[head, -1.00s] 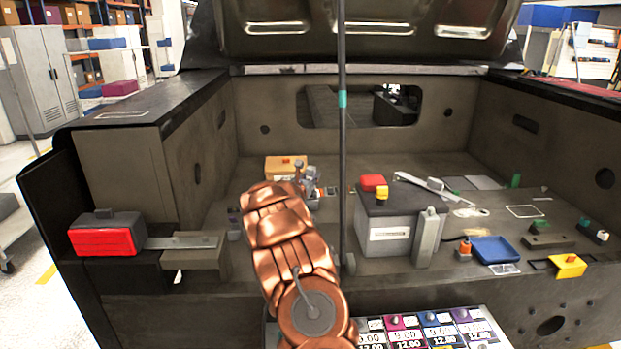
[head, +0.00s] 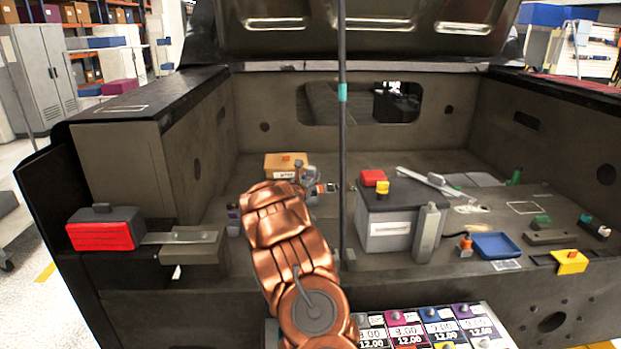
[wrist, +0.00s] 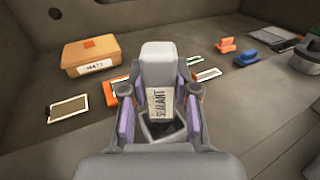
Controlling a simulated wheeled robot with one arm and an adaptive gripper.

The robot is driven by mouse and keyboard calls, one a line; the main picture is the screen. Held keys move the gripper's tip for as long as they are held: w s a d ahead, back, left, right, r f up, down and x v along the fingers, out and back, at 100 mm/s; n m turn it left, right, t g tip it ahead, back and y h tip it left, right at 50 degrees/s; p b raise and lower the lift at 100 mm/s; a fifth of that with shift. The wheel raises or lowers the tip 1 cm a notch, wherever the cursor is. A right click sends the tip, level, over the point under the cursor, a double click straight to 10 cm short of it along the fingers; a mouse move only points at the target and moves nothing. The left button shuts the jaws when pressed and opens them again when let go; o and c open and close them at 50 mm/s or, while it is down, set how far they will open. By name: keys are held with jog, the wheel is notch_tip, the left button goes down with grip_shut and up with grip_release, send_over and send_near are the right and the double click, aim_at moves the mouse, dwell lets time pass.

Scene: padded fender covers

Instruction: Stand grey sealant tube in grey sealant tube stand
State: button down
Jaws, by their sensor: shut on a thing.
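My gripper (wrist: 160,108) is shut on the grey sealant tube (wrist: 158,62) in the wrist view, with its purple pads on both sides. The tube is a light grey block with a white label reading SEALANT. Below the label is a dark square with a pale rim (wrist: 163,130), partly hidden by my gripper; I cannot tell if this is the stand or whether the tube touches it. In the head view my gripper (head: 308,178) is small, beyond my copper arm, and the tube is not clear there.
A tan box (wrist: 90,52) lies left of the tube, and it also shows in the head view (head: 286,166). A thin pole (head: 343,150) stands right of my arm. A grey battery (head: 385,222), an upright grey block (head: 428,232) and a blue tray (head: 494,246) are further right.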

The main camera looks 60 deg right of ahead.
aim_at(310, 168)
jog(key=shift+f+b, duration=0.6)
jog(key=shift+f, duration=0.2)
jog(key=c, duration=0.8)
grip_release()
jog(key=shift+o, duration=0.2)
jog(key=o, duration=0.5)
jog(key=shift+r, duration=0.1)
jog(key=shift+r+p, duration=1.4)
jog(key=shift+r, duration=2.5)
